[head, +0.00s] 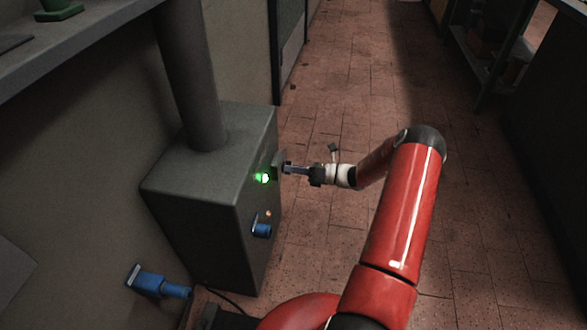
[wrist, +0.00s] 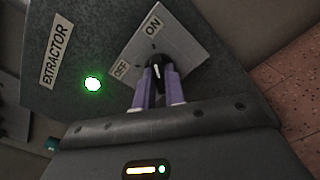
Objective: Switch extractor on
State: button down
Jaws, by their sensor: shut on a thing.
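The extractor (head: 200,185) is a grey box with a thick pipe rising from its top, in the left half of the head view. Its face, labelled EXTRACTOR (wrist: 57,50), fills the upper part of the wrist view. A green lamp (wrist: 93,84) on it is lit and also shows in the head view (head: 262,178). A light plate (wrist: 187,50) marked ON and OFF carries a dark knob (wrist: 156,70) with a white mark, which points up towards the ON side. My gripper (wrist: 157,88) is shut on the knob, its two purplish fingers on either side of it.
A blue plug-like part (head: 261,230) is on the box's front below the lamp, beside a small orange light. Another blue fitting (head: 160,284) is at lower left. A shelf (head: 70,40) runs along the left wall.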

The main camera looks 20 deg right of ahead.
jog(key=c, duration=1.5)
grip_release()
jog(key=shift+o, duration=0.2)
jog(key=v, duration=0.7)
jog(key=shift+s+d, duration=0.25)
jog(key=shift+d, duration=0.1)
jog(key=s+a+r+n+g+h, duration=0.4)
jog(key=s+a+r+n+g, duration=0.1)
jog(key=a+r+n, duration=0.35)
jog(key=s+a+r+n+g+h, duration=0.3)
jog(key=s+a+r+n+g, duration=0.2)
jog(key=a+r+n, duration=0.4)
jog(key=s+r+n+t+h, duration=0.2)
jog(key=s+r+n+h, duration=0.2)
jog(key=s, duration=0.5)
jog(key=s+a+r+n+t+h, duration=0.1)
jog(key=s+r+n+t+h, duration=0.2)
jog(key=s+r+n, duration=0.5)
jog(key=shift+s+a+n+t+h, duration=0.25)
jog(key=shift+s+n+h, duration=0.25)
jog(key=shift+s+n, duration=0.6)
